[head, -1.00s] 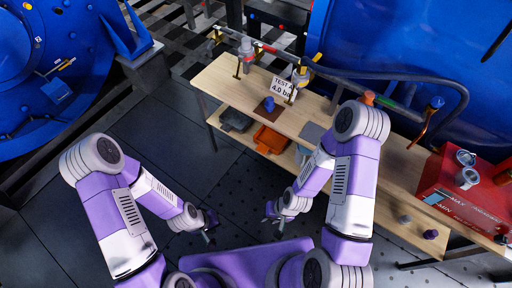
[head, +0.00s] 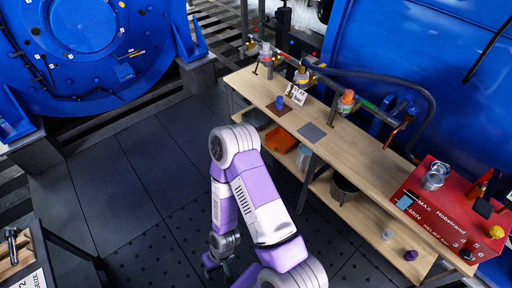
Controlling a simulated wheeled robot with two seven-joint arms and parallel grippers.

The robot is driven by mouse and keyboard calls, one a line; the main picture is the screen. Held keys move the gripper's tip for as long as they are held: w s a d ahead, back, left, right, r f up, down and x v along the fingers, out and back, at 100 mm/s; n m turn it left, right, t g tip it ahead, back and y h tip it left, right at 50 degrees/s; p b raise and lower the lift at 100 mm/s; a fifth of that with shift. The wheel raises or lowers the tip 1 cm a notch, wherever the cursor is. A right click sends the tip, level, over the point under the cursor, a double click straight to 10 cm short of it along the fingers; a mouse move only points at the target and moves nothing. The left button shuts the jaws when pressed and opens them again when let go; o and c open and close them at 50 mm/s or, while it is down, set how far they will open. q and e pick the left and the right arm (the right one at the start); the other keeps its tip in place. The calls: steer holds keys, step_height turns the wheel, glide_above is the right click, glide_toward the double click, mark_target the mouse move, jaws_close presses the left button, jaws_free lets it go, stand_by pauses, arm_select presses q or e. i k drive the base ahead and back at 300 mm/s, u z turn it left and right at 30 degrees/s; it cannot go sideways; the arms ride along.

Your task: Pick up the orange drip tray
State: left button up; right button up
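The orange drip tray (head: 281,139) sits on the lower shelf of the wooden bench, partly hidden under the bench top. My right gripper (head: 214,268) hangs low over the dark floor, to the left of and nearer than the tray, clear of it. Its fingers are small and dark, so I cannot tell whether they are open. My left gripper is out of view.
The wooden bench (head: 345,150) runs diagonally to the right. A dark tray (head: 257,118), a white container (head: 304,156) and a dark bucket (head: 343,188) are on its lower shelf. A red box (head: 450,215) stands at right. Floor (head: 120,175) left of my arm is clear.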

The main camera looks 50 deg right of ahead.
mark_target(278, 139)
steer(key=u, duration=0.05)
steer(key=i, duration=1.35)
steer(key=z, duration=0.8)
steer(key=i, duration=1.3)
steer(key=z, duration=1.95)
steer(key=i, duration=0.9)
steer(key=z, duration=0.1)
